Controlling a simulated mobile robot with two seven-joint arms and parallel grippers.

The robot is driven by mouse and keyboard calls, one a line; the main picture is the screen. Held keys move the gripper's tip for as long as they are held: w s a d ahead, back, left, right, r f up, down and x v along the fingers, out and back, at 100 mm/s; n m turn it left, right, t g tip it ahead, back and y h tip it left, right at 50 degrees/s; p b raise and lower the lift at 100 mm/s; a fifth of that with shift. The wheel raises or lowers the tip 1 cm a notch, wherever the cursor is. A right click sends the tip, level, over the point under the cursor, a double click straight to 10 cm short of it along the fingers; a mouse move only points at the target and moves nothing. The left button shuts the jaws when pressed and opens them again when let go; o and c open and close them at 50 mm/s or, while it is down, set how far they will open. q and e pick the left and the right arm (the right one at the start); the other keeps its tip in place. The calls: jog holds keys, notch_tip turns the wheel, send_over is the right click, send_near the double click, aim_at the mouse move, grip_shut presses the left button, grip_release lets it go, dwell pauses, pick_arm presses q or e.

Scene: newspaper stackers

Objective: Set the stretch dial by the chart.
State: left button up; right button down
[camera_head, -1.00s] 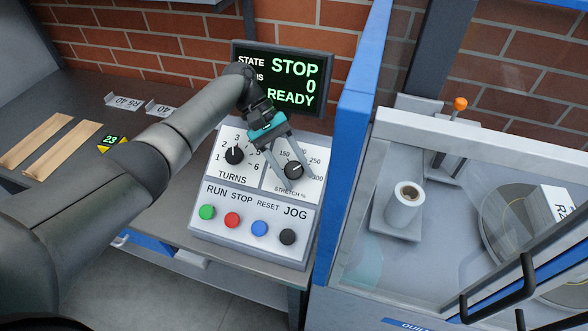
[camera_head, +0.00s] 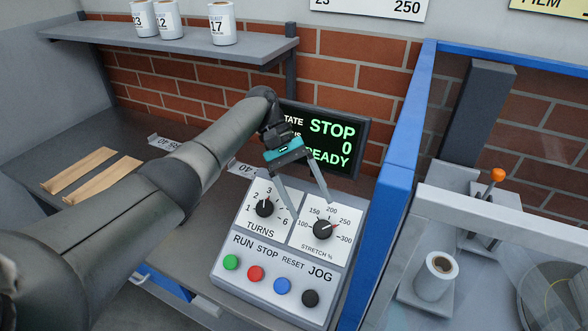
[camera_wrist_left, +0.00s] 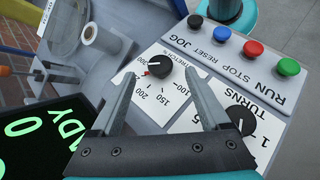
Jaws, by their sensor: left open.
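My right gripper is out of view.
The turns dial (camera_head: 264,208) is left of the stretch dial, pointing near 3. Green, red, blue and black buttons sit below. The screen (camera_head: 325,140) behind reads STOP, 0, READY. A blue post (camera_head: 398,165) stands close at the right. Labelled rolls (camera_head: 221,24) stand on a shelf.

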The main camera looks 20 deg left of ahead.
pick_arm(q)
jog(key=v, duration=0.7)
jog(key=shift+a+r, duration=0.2)
jog(key=shift+r, duration=0.05)
dwell(0.4)
